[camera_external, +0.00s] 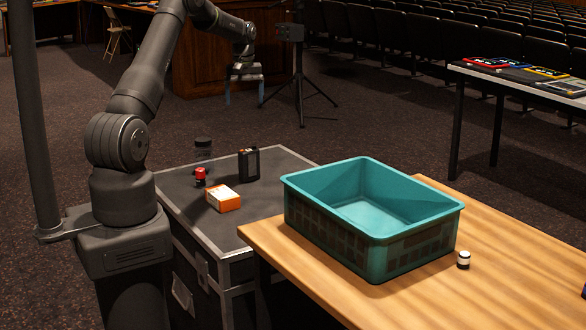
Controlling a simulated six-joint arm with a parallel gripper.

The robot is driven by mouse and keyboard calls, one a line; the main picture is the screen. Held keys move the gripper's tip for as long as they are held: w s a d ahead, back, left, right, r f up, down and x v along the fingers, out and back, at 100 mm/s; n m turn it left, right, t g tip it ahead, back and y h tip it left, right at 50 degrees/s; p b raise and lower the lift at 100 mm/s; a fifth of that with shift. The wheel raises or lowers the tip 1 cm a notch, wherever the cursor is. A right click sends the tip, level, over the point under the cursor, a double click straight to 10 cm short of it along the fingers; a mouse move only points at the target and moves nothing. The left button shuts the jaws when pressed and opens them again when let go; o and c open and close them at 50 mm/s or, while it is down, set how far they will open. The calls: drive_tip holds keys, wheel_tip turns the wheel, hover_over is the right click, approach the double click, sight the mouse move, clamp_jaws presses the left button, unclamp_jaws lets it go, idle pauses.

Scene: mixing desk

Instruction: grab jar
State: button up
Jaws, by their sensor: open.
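A clear, dark-lidded jar (204,150) stands upright at the back left of the black case top. A much smaller white container with a dark lid (464,260) stands on the wooden table, right of the teal crate. I cannot tell from its size whether it is also a jar. My gripper (246,74) is at the end of the raised arm, in the upper middle of the picture. It is open, apart from both, and appears empty, though its fingers are small and dark here.
On the black case (263,202) are a red item (200,177), an orange and white box (224,199) and a black box-like item (249,164). The high-walled teal crate (417,247) looks empty on the wooden table (520,260). The table's right side is mostly clear.

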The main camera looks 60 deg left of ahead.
sight(203, 139)
drive_tip(key=s+a+f+n, duration=0.2)
drive_tip(key=s+a+n, duration=0.2)
drive_tip(key=s+a, duration=0.75)
drive_tip(key=f, duration=1.1)
drive_tip(key=shift+w+a, duration=0.3)
drive_tip(key=shift+w, duration=0.05)
drive_tip(key=shift+w+d+f, duration=0.1)
drive_tip(key=shift+f, duration=0.95)
drive_tip(key=shift+w+d+f, duration=0.1)
drive_tip(key=shift+w+f, duration=0.05)
drive_tip(key=shift+f, duration=0.9)
drive_tip(key=shift+w+d+f, duration=0.1)
drive_tip(key=shift+f, duration=0.95)
drive_tip(key=shift+r, duration=0.1)
drive_tip(key=c, duration=1.2)
